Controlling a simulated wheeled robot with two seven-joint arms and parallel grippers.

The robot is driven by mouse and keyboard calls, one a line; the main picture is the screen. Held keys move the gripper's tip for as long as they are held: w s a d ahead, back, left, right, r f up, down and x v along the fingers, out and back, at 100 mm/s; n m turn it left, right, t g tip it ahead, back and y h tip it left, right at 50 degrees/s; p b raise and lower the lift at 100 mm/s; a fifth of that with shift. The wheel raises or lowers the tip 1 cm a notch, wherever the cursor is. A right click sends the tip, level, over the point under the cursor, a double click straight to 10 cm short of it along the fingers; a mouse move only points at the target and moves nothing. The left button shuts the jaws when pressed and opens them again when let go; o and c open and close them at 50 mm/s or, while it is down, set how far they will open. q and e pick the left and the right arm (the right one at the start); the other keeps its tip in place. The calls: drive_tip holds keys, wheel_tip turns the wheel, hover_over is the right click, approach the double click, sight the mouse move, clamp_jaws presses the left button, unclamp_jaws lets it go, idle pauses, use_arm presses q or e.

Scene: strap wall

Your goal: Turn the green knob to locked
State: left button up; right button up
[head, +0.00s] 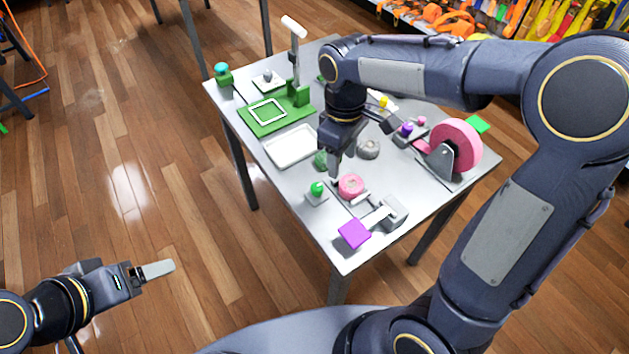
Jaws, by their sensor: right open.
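A small bright green knob (317,188) stands on a pale square base near the front left edge of the grey table (345,255). A darker green rounded piece (320,159) sits just behind it, partly hidden by my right gripper. I cannot tell from here how either is turned or where a locked mark is. My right gripper (335,172) points down, open and empty, just behind and right of the bright green knob and apart from it. My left gripper (158,270) is off the table over the floor at lower left; its fingers overlap in view.
A pink round piece (350,186) and a lever with a purple pad (354,233) are close by. A white tray (291,147), a green board (262,117) and a pink wheel (455,146) also occupy the table.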

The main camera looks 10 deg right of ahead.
sight(316, 186)
drive_tip(key=w+a+f+n+g+h, duration=0.1)
drive_tip(key=w+a+f+n+h, duration=0.3)
drive_tip(key=w+a+f, duration=0.25)
drive_tip(key=shift+n, duration=0.3)
drive_tip(key=x, duration=0.5)
drive_tip(key=p+x, duration=0.1)
drive_tip(key=x, duration=0.2)
drive_tip(key=shift+s+a+f, duration=0.2)
drive_tip(key=shift+a+f, duration=0.05)
drive_tip(key=shift+a, duration=0.05)
drive_tip(key=c, duration=1)
drive_tip(key=shift+o, duration=0.2)
